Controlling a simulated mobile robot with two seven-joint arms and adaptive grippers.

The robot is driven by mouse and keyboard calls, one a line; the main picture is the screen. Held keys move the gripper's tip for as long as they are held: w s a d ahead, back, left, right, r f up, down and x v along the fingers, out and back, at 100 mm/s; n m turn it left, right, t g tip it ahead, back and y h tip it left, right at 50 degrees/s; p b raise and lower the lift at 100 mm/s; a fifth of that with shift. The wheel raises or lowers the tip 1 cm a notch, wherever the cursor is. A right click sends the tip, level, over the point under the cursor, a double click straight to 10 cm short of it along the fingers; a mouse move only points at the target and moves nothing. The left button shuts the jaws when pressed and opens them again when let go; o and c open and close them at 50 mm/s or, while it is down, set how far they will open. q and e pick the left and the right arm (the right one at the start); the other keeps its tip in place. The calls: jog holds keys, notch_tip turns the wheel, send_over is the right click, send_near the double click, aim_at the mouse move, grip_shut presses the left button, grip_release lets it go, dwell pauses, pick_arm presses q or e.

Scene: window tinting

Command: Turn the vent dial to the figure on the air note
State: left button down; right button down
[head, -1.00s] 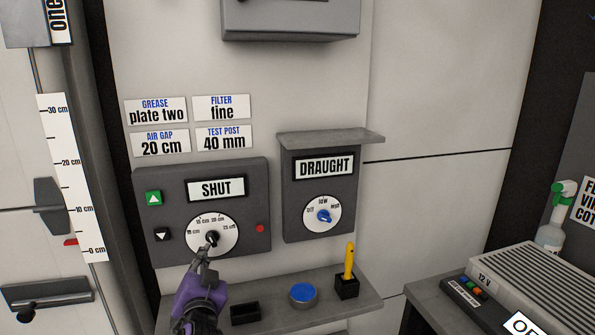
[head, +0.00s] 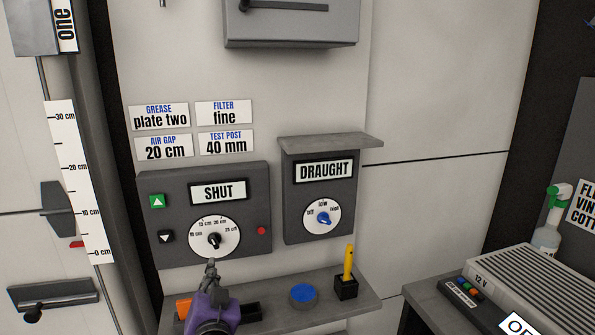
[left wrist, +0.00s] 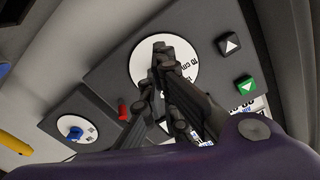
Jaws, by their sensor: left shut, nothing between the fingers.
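The vent dial (head: 213,240) is a round white face with a black knob, marked in cm, on the grey panel (head: 175,220) under a sign reading SHUT (head: 218,193). Where its knob points is too small to tell. The air note (head: 166,147) reads AIR GAP 20 cm, on the wall above. My left gripper (head: 210,264) is shut and empty, just below the knob and apart from it in the head view. In the left wrist view its fingers (left wrist: 165,90) cover much of the white dial face (left wrist: 150,65). My right gripper is not in view.
The DRAUGHT box (head: 298,225) with a blue knob stands to the right.

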aim_at(215, 241)
pick_arm(q)
jog(key=w+n, duration=0.1)
jog(key=w, duration=0.1)
jog(key=w+n, duration=0.2)
jog(key=w+n+b, duration=0.1)
jog(key=w, duration=0.1)
jog(key=shift+w+d+r+n, duration=0.25)
jog(key=shift+d+n, duration=0.05)
jog(key=shift+d, duration=0.05)
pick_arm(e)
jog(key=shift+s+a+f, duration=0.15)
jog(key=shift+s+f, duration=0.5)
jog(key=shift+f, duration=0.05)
